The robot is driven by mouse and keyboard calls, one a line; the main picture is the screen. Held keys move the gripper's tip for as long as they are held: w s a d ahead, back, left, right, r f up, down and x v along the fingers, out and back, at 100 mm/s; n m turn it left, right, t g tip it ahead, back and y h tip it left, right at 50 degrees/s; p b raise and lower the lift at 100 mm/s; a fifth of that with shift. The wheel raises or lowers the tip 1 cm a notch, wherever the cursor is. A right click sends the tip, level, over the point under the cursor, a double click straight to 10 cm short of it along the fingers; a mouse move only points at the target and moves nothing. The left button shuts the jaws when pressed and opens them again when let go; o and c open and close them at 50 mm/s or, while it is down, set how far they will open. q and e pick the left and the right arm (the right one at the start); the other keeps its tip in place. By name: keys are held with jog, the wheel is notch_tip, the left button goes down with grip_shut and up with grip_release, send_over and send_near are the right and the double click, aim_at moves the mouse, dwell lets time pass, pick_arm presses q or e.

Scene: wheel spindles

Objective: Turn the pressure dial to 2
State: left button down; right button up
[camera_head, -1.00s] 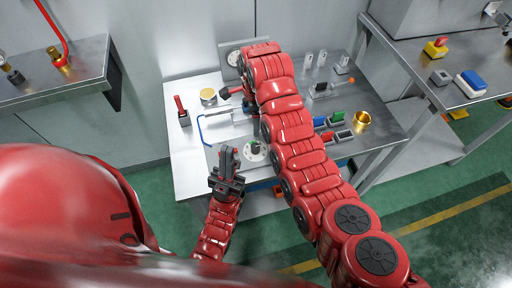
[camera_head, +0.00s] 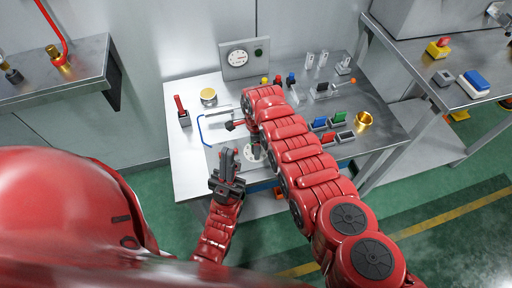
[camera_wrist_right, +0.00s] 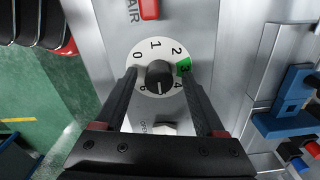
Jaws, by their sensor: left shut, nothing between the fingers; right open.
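The pressure dial (camera_head: 247,155) is a white disc on the bench, partly hidden by my right gripper (camera_head: 257,150). In the right wrist view it is a white scale (camera_wrist_right: 143,57) with numbers from 0 up and a green band by 3. Its black knob (camera_wrist_right: 159,74) has a light mark pointing down, past the 4. My right gripper (camera_wrist_right: 168,90) is open, with one finger on each side of the knob; I cannot tell whether they touch it. My left gripper (camera_head: 229,158) is shut and empty, just left of the dial.
A round gauge (camera_head: 238,58) stands on a panel at the back of the bench. A red-handled lever (camera_head: 181,108) and a brass disc (camera_head: 208,96) are at the left. Colored blocks and a brass cup (camera_head: 363,121) are at the right.

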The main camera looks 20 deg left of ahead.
grip_shut()
dwell(0.5)
jog(key=shift+f, duration=0.1)
